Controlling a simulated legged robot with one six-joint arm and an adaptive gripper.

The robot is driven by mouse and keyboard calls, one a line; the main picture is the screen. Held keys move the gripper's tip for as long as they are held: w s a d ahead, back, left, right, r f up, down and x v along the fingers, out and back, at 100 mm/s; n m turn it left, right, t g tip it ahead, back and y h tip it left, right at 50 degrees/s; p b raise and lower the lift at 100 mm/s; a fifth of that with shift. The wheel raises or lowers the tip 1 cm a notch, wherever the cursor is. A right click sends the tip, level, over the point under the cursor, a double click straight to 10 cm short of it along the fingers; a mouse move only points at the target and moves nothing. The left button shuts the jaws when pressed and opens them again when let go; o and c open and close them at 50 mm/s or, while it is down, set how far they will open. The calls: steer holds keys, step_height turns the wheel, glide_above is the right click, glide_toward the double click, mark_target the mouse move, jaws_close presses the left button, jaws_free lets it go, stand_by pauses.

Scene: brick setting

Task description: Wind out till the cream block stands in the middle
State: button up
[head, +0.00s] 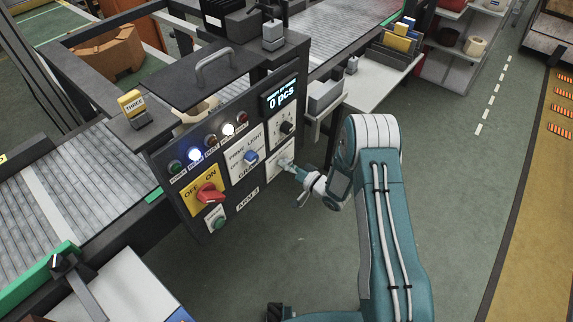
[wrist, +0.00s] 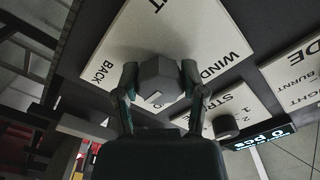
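A grey faceted knob (wrist: 160,80) with a white mark sits on a white plate (wrist: 110,45) lettered "WIND" and "BACK", with another word cut off at the top. My gripper (wrist: 160,84) has one finger on each side of the knob, and both fingers appear to touch it. In the head view my gripper (head: 288,166) is at the lower right of the black control panel (head: 240,190), and the knob is largely hidden by it. A cream, curved thing (head: 198,108) shows partly behind the panel under the dark frame; I cannot tell if it is the cream block.
The panel bears a red OFF/ON switch (head: 210,194), a blue knob (head: 250,156), a black knob (head: 287,128), lamps and a display (head: 281,95) reading "0 pcs". A yellow "THREE" marker (head: 131,103) stands on the frame. A roller conveyor (head: 70,185) lies left. Green floor is clear below.

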stand_by(0.4)
steer(key=n, duration=0.4)
steer(key=shift+d+f, duration=0.1)
steer(key=n, duration=0.3)
steer(key=shift+w+n, duration=0.1)
steer(key=shift+n, duration=0.2)
steer(key=n, duration=0.3)
steer(key=shift+n, duration=2.2)
steer(key=o, duration=1.1)
steer(key=shift+o, duration=0.2)
